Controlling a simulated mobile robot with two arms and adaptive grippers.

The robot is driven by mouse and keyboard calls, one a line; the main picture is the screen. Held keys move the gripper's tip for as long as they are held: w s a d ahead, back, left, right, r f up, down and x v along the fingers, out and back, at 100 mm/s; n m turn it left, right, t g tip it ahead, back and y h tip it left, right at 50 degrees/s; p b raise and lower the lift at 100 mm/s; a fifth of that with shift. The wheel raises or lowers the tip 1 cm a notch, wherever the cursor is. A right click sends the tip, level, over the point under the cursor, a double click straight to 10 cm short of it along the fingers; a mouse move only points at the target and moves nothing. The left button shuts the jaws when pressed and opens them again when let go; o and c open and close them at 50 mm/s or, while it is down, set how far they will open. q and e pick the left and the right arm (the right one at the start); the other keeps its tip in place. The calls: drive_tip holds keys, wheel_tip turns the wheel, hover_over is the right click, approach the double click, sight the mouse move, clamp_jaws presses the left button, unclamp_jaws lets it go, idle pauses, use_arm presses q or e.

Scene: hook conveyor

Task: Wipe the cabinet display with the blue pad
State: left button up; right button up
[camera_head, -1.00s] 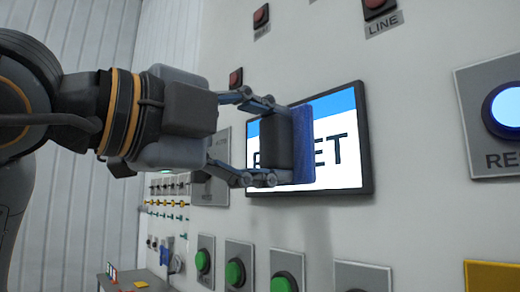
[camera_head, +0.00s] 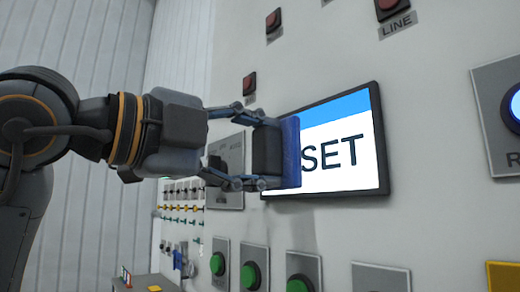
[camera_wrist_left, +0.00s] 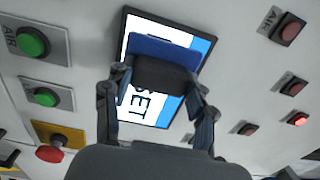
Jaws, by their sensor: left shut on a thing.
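The cabinet display (camera_head: 345,120) is a dark-framed screen with a blue band at the top and the letters "SET" showing on white; its left part is hidden. My left gripper (camera_head: 256,150) is shut on the black grip of the blue pad (camera_head: 291,150). The pad stands upright in front of the display's left part, its face turned to the screen. Whether it touches the screen I cannot tell. In the left wrist view the blue pad (camera_wrist_left: 165,50) covers part of the display (camera_wrist_left: 140,100). My right gripper is not in view.
Red buttons (camera_head: 387,8) sit above the display and green buttons (camera_head: 250,275) below it. A blue reset button (camera_head: 514,105) is at the right edge. In the wrist view, a red knob on a yellow plate (camera_wrist_left: 58,143) is at the lower left.

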use_arm(q)
drive_tip(key=b+v, duration=0.1)
drive_tip(key=v, duration=0.2)
drive_tip(key=shift+s+a, duration=0.2)
drive_tip(key=shift+a, duration=0.1)
drive_tip(key=shift+s+a+f+b, duration=0.1)
drive_tip(key=shift+s+a+b, duration=0.3)
drive_tip(key=shift+a, duration=0.15)
drive_tip(key=shift+s+a, duration=0.2)
drive_tip(key=shift+a, duration=0.1)
drive_tip(key=b+v, duration=0.1)
drive_tip(key=v, duration=0.2)
